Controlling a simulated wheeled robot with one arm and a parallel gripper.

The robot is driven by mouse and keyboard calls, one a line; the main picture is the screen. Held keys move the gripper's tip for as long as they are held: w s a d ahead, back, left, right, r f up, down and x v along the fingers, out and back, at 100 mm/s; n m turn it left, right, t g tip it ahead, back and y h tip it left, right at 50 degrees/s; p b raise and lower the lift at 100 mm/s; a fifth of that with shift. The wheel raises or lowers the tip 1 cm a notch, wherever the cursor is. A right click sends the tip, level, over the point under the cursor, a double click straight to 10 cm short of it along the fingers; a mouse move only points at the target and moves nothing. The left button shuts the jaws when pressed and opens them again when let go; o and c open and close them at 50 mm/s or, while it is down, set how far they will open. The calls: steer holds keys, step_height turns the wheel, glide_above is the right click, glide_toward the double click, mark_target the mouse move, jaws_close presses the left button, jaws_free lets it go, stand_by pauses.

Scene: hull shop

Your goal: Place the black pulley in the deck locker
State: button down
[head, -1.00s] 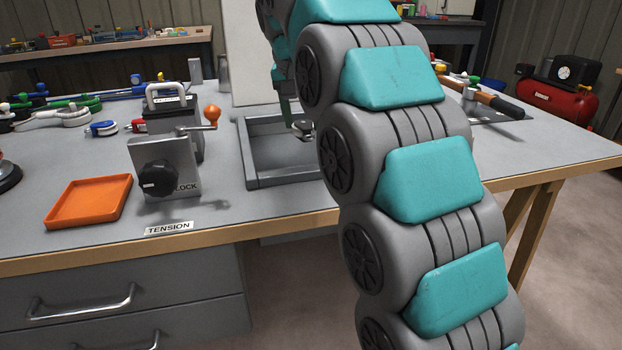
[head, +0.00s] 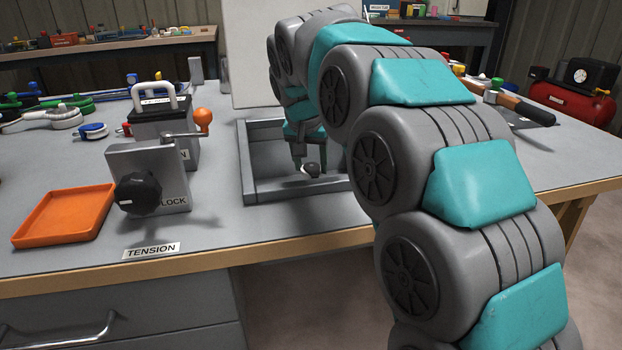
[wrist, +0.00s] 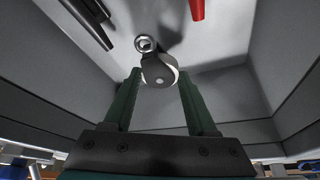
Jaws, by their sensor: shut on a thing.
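The black pulley (head: 313,170) is between the fingers of my gripper (head: 308,164), which is shut on it. In the wrist view the pulley (wrist: 158,68) shows a dark round body, a pale rim and a metal eye at its top, between the two green fingers of my gripper (wrist: 157,80). The deck locker (head: 290,190) is a grey open-topped box on the bench. My gripper and the pulley are within its walls, near its floor. I cannot tell whether the pulley touches the floor. My arm hides the locker's right part.
Inside the locker lie a red item (wrist: 197,9) and dark bars (wrist: 86,20). A pale panel (head: 245,60) stands behind it. Left are a grey block with a black knob (head: 140,192), an orange tray (head: 64,216) and a crank with an orange knob (head: 203,116).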

mark_target(310, 170)
steer(key=shift+s+f, duration=0.1)
steer(key=shift+f, duration=1.9)
steer(key=shift+f, duration=0.15)
steer(key=shift+c, duration=1)
jaws_free()
steer(key=v, duration=1.2)
